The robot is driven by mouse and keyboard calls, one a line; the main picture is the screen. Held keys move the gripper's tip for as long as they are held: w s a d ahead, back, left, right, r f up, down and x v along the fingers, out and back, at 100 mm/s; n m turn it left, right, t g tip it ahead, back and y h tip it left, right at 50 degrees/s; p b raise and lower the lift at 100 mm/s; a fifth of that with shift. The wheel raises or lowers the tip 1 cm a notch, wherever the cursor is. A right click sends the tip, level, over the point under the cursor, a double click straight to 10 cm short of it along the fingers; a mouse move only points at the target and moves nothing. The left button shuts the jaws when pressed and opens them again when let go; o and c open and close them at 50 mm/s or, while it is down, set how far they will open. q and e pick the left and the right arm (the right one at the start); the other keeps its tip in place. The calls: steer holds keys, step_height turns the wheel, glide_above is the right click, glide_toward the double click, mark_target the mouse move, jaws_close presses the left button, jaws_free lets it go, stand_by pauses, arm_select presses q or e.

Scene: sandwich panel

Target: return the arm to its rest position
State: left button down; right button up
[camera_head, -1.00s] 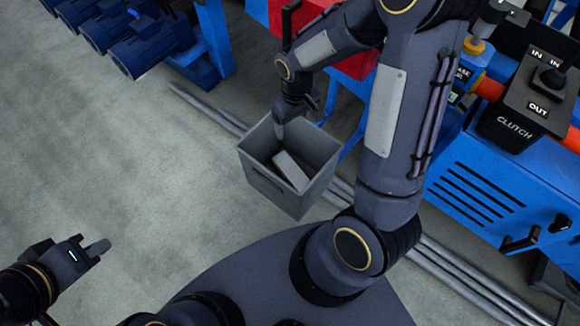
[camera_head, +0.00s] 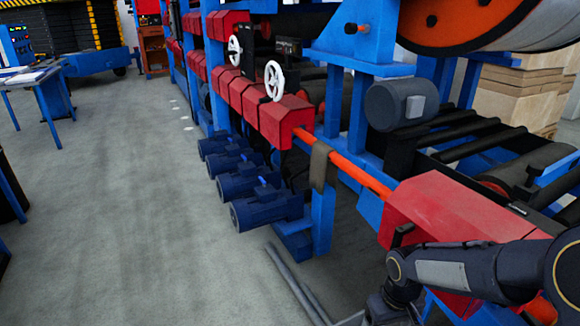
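My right arm comes in at the lower right of the head view. Its dark forearm with a light grey panel runs left to a wrist joint with a gold ring, in front of the red machine cover (camera_head: 445,205). Below the wrist, the top of my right gripper (camera_head: 384,309) reaches the bottom edge of the picture. Its fingertips are not visible, so I cannot tell whether it is open or shut. My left arm and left gripper are out of view.
A long blue and red machine line fills the right side, with dark blue motors (camera_head: 265,205), white handwheels (camera_head: 274,80) and an orange bar (camera_head: 350,168). Metal rails (camera_head: 292,285) lie on the floor. The grey floor (camera_head: 120,200) at left is open. A blue table (camera_head: 35,80) stands far left.

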steer(key=s+a+r+m+t+y, duration=0.35)
steer(key=s+r+t, duration=0.25)
steer(key=s+r, duration=0.8)
step_height(320, 180, up, 19)
steer(key=s+p, duration=0.2)
steer(key=p, duration=1.8)
steer(key=shift+a+n+g+p, duration=0.3)
steer(key=shift+n+p, duration=0.05)
steer(key=shift+p, duration=0.05)
steer(key=shift+s, duration=0.1)
